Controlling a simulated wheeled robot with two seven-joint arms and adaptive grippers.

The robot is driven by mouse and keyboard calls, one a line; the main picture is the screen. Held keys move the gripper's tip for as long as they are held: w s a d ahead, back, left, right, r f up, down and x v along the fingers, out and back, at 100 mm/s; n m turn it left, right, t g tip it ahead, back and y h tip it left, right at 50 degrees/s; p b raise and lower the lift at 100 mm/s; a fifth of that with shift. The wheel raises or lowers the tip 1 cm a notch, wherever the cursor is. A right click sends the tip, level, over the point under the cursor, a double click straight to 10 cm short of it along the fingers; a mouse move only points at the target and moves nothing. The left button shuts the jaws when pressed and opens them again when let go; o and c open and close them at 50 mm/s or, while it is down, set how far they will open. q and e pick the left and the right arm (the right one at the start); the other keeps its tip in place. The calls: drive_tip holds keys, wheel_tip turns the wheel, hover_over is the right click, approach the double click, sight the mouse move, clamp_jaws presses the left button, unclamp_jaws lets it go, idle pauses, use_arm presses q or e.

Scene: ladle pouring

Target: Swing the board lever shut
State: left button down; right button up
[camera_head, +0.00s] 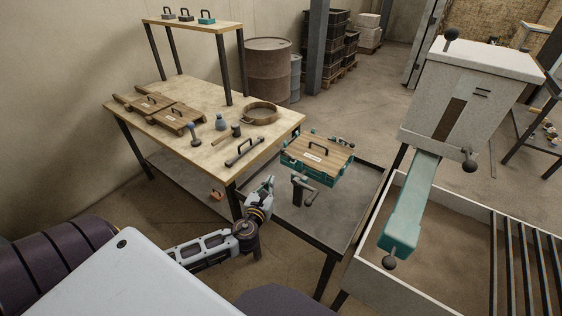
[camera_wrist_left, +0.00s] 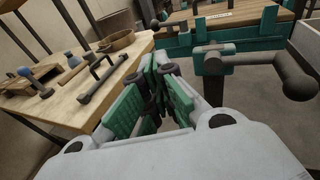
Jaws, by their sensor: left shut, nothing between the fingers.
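The board (camera_head: 318,156) is a wooden top with a black handle in a teal frame, on the low dark table. A dark lever (camera_head: 308,197) with a rounded knob sits on a post at the board's near side. The lever (camera_wrist_left: 245,52) also shows large in the left wrist view, sticking out to the right with its knob at the end. My left gripper (camera_head: 268,186) is shut and empty, just left of the lever and apart from it. Its green-padded fingers (camera_wrist_left: 155,88) are close together in the left wrist view. My right gripper is not in view.
A wooden workbench (camera_head: 180,92) stands at the left with wooden boards, a round sieve (camera_head: 260,113) and a dark bar handle (camera_head: 244,151). A grey hopper with a teal chute (camera_head: 410,205) stands at the right over a pale trough. The low table (camera_head: 345,215) has bare space around the board.

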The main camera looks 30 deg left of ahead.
use_arm(q)
drive_tip(key=shift+w, duration=0.15)
idle(0.4)
approach(284, 155)
drive_tip(key=shift+w+f, duration=0.55)
drive_tip(key=shift+f, duration=0.2)
drive_tip(key=shift+w+a+r+p, duration=0.1)
drive_tip(key=shift+w+a+p, duration=0.2)
drive_tip(key=shift+w, duration=0.4)
drive_tip(key=shift+w+a+r+p, duration=0.15)
drive_tip(key=shift+w+a, duration=0.25)
drive_tip(key=shift+w, duration=0.3)
drive_tip(key=shift+w+a+r+p, duration=0.15)
drive_tip(key=shift+w+a, duration=0.15)
drive_tip(key=shift+w, duration=0.35)
drive_tip(key=shift+w+a+m+h, duration=0.2)
drive_tip(key=shift+m+h, duration=0.2)
drive_tip(key=shift+h, duration=0.2)
drive_tip(key=shift+w+m+h, duration=0.15)
drive_tip(key=shift+m+h, duration=0.25)
drive_tip(key=shift+w, duration=0.35)
drive_tip(key=shift+a+f, duration=0.1)
drive_tip(key=shift+f, duration=0.05)
